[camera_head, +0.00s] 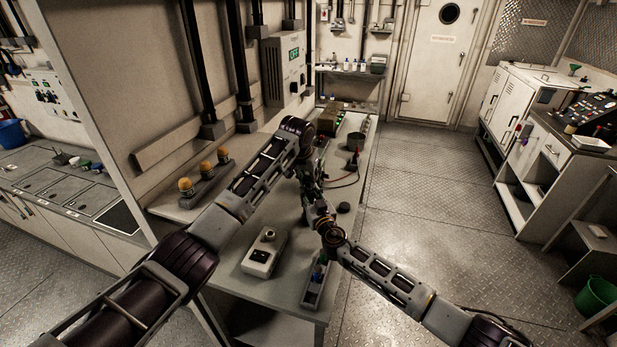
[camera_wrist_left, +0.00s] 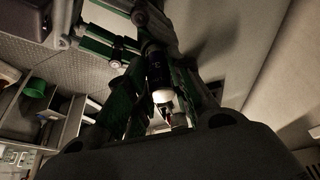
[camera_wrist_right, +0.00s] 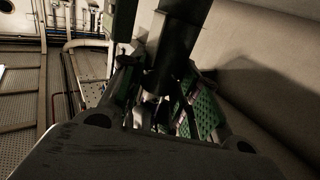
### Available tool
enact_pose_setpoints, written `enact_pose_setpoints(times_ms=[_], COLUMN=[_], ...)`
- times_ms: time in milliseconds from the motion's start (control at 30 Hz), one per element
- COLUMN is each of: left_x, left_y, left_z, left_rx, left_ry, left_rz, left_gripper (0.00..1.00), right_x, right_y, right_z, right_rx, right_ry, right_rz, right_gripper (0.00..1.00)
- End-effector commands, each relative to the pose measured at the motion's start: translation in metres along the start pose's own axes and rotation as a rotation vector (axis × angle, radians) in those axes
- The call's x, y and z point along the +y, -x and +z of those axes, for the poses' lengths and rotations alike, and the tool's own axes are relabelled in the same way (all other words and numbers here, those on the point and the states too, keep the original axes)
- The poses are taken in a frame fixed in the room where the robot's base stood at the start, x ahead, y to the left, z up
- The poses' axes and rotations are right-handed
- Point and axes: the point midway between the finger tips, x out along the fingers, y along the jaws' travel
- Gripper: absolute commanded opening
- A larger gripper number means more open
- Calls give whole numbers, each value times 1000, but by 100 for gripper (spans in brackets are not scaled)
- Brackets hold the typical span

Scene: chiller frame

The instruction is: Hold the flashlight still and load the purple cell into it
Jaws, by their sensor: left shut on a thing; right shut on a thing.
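My left gripper (camera_head: 306,166) and right gripper (camera_head: 322,216) meet above the bench, one just over the other. Shadow and fingers hide where cell and flashlight meet, so I cannot tell whether the cell is inside.
A narrow tray (camera_head: 327,291) with blue and green items lies at the bench's near right. A pale box with a round knob (camera_head: 264,254) is left of it. A black puck (camera_head: 343,207), a red-tipped item and a cable lie farther back. The wall closes the left side.

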Motion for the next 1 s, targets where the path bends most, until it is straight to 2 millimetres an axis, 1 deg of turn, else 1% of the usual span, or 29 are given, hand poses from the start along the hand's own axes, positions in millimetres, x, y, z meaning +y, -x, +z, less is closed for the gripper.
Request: enact_pose_setpoints(times_ms=[533,567,733,1000], left_x=[0,0,0,0], left_y=[-8,-8,-8,-8], left_z=[3,3,4,4], left_rx=[1,1,-1,-2], left_ry=[0,0,0,0], left_rz=[1,1,0,0], left_gripper=[0,25,46,47], right_x=[0,0,0,0], right_y=[0,0,0,0], right_z=[0,0,0,0], right_rx=[0,0,0,1], right_ry=[0,0,0,0], right_rz=[0,0,0,0], right_gripper=[0,0,0,0])
